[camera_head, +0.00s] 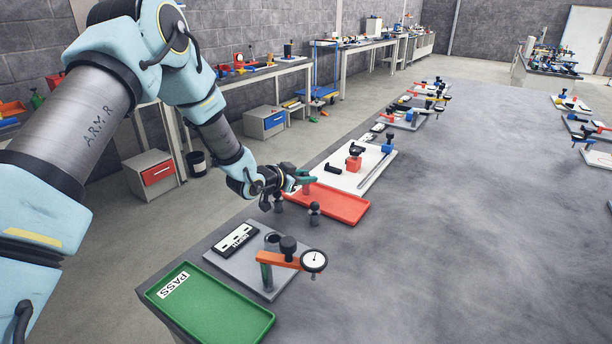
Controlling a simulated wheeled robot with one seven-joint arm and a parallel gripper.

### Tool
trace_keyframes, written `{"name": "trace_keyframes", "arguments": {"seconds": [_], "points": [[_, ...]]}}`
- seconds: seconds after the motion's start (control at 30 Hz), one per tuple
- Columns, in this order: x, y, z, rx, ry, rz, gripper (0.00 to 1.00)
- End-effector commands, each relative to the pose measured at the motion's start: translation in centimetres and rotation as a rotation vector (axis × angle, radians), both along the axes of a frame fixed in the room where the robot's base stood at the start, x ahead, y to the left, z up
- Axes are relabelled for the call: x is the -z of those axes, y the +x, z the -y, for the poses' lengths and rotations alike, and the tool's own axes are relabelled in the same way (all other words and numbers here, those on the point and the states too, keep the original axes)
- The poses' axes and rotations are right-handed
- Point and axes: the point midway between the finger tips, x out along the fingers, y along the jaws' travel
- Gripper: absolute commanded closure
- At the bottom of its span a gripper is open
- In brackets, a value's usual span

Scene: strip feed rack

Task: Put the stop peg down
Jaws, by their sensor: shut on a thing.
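A small reddish peg (306,188) shows just under the fingertips, over the tray. It appears to be the stop peg in the grip. The fingers hide its upper part, and I cannot tell whether its lower end touches the tray. Behind the tray is a white base plate (346,178) with a red block carrying a black knob (354,158), a small black piece and a blue post (388,145).
A dark peg-like piece (315,214) stands on the table (440,220) just in front of the red tray. Nearer are a grey gauge plate (235,262) with a dial (314,261) and a green PASS tray (215,308).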

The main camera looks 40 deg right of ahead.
Motion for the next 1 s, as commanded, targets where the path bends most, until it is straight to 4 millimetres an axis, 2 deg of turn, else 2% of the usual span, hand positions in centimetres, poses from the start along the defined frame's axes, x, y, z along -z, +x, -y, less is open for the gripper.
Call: {"name": "trace_keyframes", "arguments": {"seconds": [0.2, 0.23, 0.47, 0.83, 1.0], "points": [[0.4, 0.0, 0.0, 0.0, -0.001, 0.0, 1.0], [0.3, 0.0, 0.0, 0.0, 0.0, 0.0, 0.67], [0.3, 0.0, 0.0, 0.0, 0.0, 0.0, 0.41], [-0.3, 0.0, 0.0, 0.0, 0.0, 0.0, 0.39], [-0.7, -0.2, -2.3, -0.001, 0.0, 0.002, 0.39]]}}
